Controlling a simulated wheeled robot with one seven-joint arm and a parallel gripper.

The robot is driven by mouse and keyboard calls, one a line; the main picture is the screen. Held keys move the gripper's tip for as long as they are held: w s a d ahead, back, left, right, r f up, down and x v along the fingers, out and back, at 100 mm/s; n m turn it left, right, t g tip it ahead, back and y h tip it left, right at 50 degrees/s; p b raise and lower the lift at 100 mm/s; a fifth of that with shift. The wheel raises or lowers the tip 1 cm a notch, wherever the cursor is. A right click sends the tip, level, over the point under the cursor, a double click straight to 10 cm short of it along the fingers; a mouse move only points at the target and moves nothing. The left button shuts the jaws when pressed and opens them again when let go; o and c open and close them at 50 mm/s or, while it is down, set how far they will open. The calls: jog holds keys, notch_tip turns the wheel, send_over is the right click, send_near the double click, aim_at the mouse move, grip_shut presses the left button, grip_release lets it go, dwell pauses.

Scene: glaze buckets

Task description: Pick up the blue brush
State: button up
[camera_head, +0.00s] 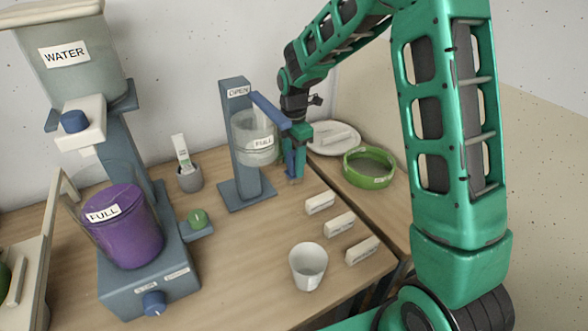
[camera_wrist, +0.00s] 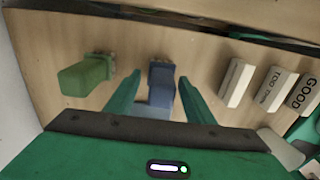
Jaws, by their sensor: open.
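The blue brush (camera_wrist: 161,80) stands between the two green fingers of my open gripper (camera_wrist: 159,77) in the wrist view, with a gap to each side. Its bristle end points away from the palm. In the head view the blue brush (camera_head: 290,160) shows partly behind my gripper (camera_head: 296,172), which points down beside the clear container stand. A green brush (camera_wrist: 88,75) is left of the fingers in the wrist view.
A clear container marked FULL (camera_head: 254,148) hangs on a blue-grey stand (camera_head: 240,140) just left of my gripper. A green round dish (camera_head: 369,168) is to the right. White labelled blocks (camera_head: 339,224) and a white cup (camera_head: 307,268) stand in front. A purple bucket (camera_head: 122,228) is at left.

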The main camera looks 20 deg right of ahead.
jog(key=shift+f, duration=0.6)
jog(key=c, duration=0.9)
jog(key=shift+r, duration=0.1)
notch_tip(320, 180, up, 18)
jog(key=shift+f, duration=0.1)
